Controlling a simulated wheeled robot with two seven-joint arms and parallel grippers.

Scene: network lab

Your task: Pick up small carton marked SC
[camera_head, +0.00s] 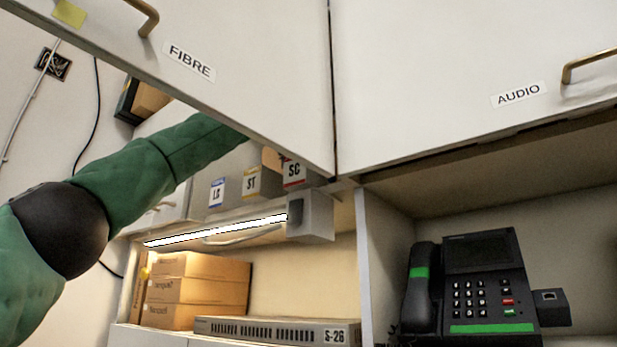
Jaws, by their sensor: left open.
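The small carton marked SC (294,174) stands at the right end of a row of small cartons, with a red-edged label. The FIBRE door (250,95) hangs in front of its upper part. The cartons marked ST (251,184) and LC (217,194) are to its left. My left arm (150,185) reaches in from the left and passes behind the FIBRE door. My left gripper is open, but its fingers are largely hidden there, and I cannot tell whether it touches the carton. My right gripper is out of view.
The closed AUDIO door (450,60) is at the right. A lit lamp bar (220,230) with a grey end box (312,217) runs below the cartons. Brown boxes (200,290), a device marked S-26 (275,329) and a desk phone (465,285) stand lower down.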

